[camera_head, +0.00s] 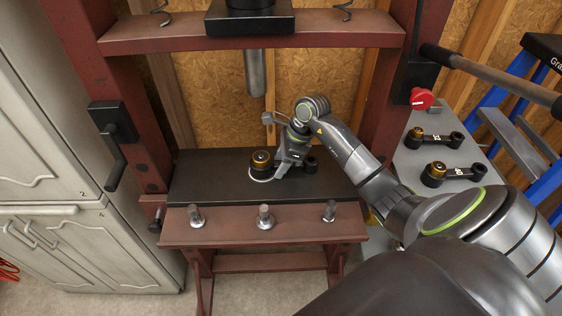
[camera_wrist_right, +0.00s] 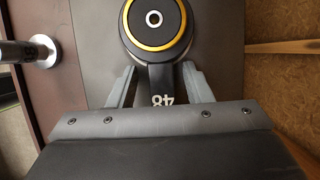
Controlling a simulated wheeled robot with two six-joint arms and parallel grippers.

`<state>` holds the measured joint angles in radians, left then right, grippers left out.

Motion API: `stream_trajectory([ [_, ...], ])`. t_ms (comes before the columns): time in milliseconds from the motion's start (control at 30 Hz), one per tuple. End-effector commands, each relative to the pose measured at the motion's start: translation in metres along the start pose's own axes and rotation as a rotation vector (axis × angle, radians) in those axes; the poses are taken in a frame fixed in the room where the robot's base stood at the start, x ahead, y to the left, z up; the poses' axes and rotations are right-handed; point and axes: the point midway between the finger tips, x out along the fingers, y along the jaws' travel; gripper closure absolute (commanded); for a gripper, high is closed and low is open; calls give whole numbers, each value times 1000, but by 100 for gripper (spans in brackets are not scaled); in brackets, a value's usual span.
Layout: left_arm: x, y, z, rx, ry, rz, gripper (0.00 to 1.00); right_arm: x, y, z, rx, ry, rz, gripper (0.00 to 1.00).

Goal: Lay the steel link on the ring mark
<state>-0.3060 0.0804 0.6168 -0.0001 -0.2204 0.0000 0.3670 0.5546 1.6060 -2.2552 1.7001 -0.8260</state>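The steel link (camera_head: 310,165) lies on the dark press plate (camera_head: 205,180). It is a dark link with a gold-rimmed bushing (camera_head: 262,158) at its left end. A pale ring mark (camera_head: 261,179) shows as an arc around the front of that end; the link covers the rest. In the right wrist view, the link's bar (camera_wrist_right: 162,80) bears the number 48. My right gripper (camera_head: 284,168) is over the bar, with one finger on each side. In the wrist view, gaps show between bar and fingers (camera_wrist_right: 160,84), so it looks open. My left gripper is out of view.
A red press frame (camera_head: 250,32) surrounds the plate, with a steel ram (camera_head: 256,75) hanging above it. Several steel pins (camera_head: 265,217) stand along the front beam. Two more links (camera_head: 433,138) lie on a grey cart (camera_head: 410,168) at right. Cabinets (camera_head: 45,140) stand at left.

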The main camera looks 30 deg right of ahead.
Motion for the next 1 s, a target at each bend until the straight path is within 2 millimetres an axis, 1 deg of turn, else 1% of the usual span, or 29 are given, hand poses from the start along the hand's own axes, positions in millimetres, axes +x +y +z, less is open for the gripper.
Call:
stream_trajectory([
  [233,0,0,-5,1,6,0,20,0,0,0,0,0,0,55],
  [333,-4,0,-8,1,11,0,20,-4,0,1,0,0,0,55],
  [600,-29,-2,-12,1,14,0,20,-50,-1,2,-1,2,-3,55],
  [700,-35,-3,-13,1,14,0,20,-65,-1,2,-1,2,-3,55],
  [833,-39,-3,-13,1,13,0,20,-75,0,1,1,1,-1,55],
  [1000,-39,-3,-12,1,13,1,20,-77,0,1,0,0,0,55],
])
